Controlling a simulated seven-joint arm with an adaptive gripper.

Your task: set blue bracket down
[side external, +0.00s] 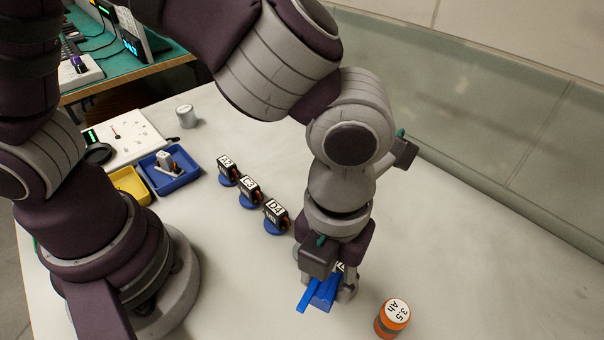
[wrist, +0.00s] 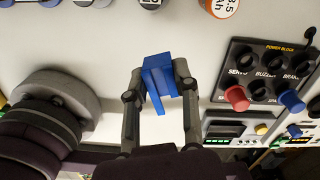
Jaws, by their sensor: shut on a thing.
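The blue bracket (side external: 322,293) is held low at the front of the table, left of an orange-sided cylinder. My gripper (side external: 332,285) is shut on it, with a finger showing on its right side. In the wrist view the bracket (wrist: 158,82) sits between the two fingertips of my gripper (wrist: 157,78), with a narrow arm of it reaching back toward the palm. I cannot tell whether the bracket touches the table.
The orange cylinder with a white label (side external: 393,318) stands close right. Three servos on blue round bases (side external: 249,192) stand in a row behind left. A blue tray (side external: 187,181), yellow tray (side external: 143,197) and grey cylinder (side external: 186,116) are farther left. The table right is clear.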

